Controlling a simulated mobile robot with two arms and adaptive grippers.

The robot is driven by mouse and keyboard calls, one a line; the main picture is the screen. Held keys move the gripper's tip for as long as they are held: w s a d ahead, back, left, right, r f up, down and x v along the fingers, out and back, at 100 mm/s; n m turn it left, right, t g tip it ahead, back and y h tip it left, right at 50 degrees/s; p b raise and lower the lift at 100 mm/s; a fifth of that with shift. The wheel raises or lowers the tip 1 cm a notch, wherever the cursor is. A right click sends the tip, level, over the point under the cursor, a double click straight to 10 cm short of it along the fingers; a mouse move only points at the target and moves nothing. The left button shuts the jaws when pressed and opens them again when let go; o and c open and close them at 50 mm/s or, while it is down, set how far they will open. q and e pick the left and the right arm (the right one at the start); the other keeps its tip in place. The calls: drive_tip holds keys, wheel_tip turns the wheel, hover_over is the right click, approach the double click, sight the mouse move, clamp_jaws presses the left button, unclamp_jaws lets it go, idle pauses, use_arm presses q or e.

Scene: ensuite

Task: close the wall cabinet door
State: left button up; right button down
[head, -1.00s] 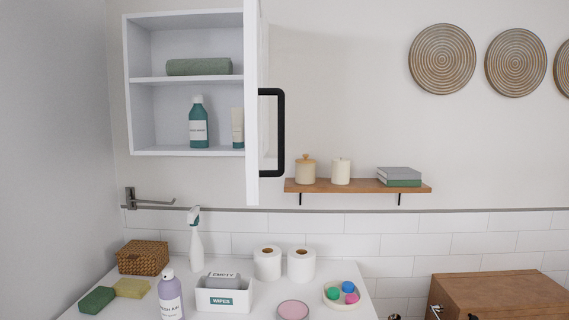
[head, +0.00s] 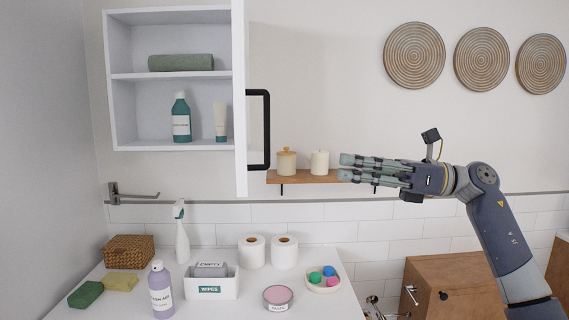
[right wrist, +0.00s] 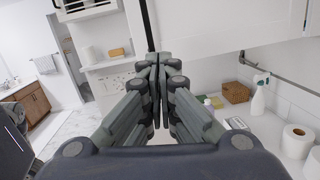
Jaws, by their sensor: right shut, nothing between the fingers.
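The white wall cabinet (head: 107,80) hangs at the upper left in the head view, with its inside showing. Its door (head: 240,110) stands open, swung out toward me and seen nearly edge-on. A black bar handle (head: 266,130) is on the door's right face. My right gripper (head: 342,168) reaches in from the right, fingers pointing left, in front of the wooden shelf and apart from the handle. It is shut and empty. In the right wrist view its fingers (right wrist: 158,62) are together, with a white panel and a black bar beyond them.
The cabinet holds a rolled green towel (head: 181,62), a teal bottle (head: 181,118) and a tube (head: 221,121). The white counter below holds a spray bottle (head: 182,235), a basket and toilet rolls. Open air lies between gripper and door.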

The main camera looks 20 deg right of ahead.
drive_tip(key=w+a+p, duration=0.1)
drive_tip(key=a+p, duration=0.2)
drive_tip(key=a, duration=0.3)
drive_tip(key=w+a+n+h+p, duration=0.1)
drive_tip(key=w+a+p, duration=0.1)
drive_tip(key=a, duration=0.3)
drive_tip(key=shift+a+r+p, duration=0.35)
drive_tip(key=shift+r+p, duration=0.1)
drive_tip(key=shift+p, duration=0.05)
